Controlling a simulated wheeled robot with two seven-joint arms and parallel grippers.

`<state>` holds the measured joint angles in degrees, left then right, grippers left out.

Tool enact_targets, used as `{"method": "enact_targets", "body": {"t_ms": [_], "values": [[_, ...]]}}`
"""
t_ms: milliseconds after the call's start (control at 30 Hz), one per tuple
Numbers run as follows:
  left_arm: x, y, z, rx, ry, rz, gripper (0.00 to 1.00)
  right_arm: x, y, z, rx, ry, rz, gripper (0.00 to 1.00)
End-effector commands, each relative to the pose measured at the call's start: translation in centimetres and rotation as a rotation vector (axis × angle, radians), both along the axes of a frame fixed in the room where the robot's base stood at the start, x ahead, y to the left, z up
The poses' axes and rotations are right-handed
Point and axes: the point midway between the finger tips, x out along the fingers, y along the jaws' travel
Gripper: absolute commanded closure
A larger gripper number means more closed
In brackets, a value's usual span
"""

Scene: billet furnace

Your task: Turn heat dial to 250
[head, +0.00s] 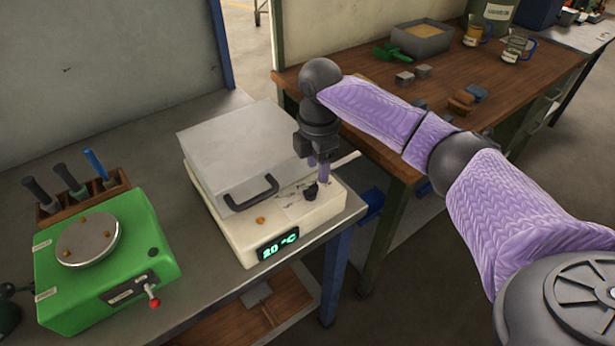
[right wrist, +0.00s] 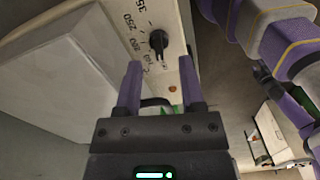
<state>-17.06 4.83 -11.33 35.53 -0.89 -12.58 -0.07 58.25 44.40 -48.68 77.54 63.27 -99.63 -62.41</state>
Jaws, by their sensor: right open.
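The heat dial (head: 310,191) is a small black knob on the top right of the cream furnace (head: 222,232). In the right wrist view the dial (right wrist: 158,42) is beside a printed scale (right wrist: 134,38) on which 250 can be read. The furnace display (head: 278,244) reads 20 °C. My right gripper (head: 318,174) points down just above the dial. In the wrist view its two purple fingers (right wrist: 160,75) are apart, with the dial beyond their tips and between their lines. I cannot tell whether they touch it. My left gripper is not in view.
The furnace's grey lid (head: 240,145) is closed, with a black handle (head: 251,192). A green device (head: 140,240) with a round metal plate stands to the left, before a wooden tool rack (head: 88,202). A wooden table (head: 365,75) with blocks and containers stands behind.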

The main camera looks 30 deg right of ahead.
Motion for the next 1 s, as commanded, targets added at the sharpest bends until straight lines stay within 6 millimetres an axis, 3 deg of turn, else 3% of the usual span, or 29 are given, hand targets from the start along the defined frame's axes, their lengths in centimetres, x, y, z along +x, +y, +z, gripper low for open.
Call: {"method": "enact_targets", "body": {"t_ms": [100,200,533,767,1000], "values": [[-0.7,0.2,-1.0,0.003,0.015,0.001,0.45,0.0,0.0,-2.9,-0.001,0.003,0.000,0.50],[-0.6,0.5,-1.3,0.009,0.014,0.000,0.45,0.0,0.0,-4.2,0.001,0.000,-0.001,0.50],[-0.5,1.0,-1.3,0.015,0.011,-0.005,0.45,0.0,0.0,-4.7,0.000,-0.002,-0.001,0.50],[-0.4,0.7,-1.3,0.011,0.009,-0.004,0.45,0.0,0.0,-4.7,0.001,-0.002,-0.002,0.99],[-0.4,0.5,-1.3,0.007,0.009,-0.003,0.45,0.0,0.0,-4.7,0.000,-0.002,-0.002,1.00]]}}
